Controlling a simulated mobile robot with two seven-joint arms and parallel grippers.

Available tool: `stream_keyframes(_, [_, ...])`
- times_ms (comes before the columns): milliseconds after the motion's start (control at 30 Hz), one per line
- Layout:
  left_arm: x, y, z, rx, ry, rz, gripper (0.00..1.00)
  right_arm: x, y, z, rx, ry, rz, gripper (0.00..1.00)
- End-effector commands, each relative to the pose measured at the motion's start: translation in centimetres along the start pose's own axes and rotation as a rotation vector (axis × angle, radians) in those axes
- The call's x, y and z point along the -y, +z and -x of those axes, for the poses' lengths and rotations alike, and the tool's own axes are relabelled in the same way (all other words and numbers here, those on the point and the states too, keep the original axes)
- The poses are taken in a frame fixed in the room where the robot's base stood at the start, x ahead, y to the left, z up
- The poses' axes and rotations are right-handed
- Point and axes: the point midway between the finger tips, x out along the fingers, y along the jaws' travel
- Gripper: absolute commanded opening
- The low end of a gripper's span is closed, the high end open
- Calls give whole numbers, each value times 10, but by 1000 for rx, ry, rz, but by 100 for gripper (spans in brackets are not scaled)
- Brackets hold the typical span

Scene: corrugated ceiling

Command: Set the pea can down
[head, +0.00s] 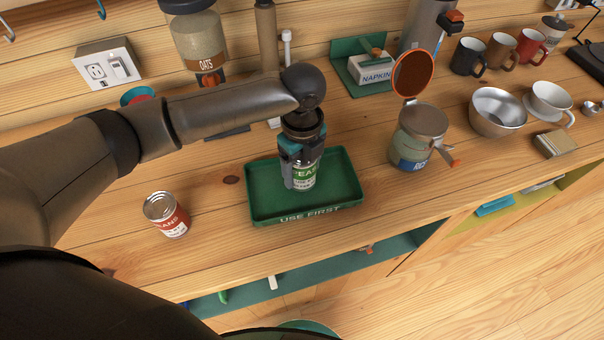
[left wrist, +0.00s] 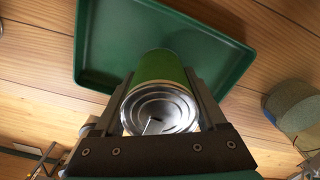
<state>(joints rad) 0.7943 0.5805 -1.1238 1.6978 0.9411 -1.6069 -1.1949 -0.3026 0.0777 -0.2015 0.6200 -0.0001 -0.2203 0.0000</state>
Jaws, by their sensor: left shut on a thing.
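The pea can (head: 305,178), with a green and white label, is between the fingers of my left gripper (head: 301,172), which is shut on it. In the left wrist view the can (left wrist: 160,105) shows its silver lid, with a finger on each side. The can is upright over the green "USE FIRST" tray (head: 340,190). Whether its base touches the tray floor I cannot tell. The tray also shows in the left wrist view (left wrist: 215,35). My right gripper is not in view.
A bean can (head: 167,215) stands left of the tray. A lidded jar (head: 418,138) stands to its right. A napkin box (head: 372,75) and an oats dispenser (head: 200,45) are behind. A metal bowl (head: 497,112) and mugs stand farther right. The counter's front edge runs close before the tray.

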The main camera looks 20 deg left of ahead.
Motion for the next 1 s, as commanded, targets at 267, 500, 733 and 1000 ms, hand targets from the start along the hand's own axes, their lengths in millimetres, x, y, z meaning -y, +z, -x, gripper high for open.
stream_keyframes(267, [0,0,-24,0,-2,0,0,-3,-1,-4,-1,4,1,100])
stream_keyframes(500, [0,0,-27,0,0,1,0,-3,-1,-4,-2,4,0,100])
stream_keyframes(733, [0,0,-28,-1,1,0,96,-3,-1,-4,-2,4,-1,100])
stream_keyframes(1000, [0,0,-27,-1,1,0,100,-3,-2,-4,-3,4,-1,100])
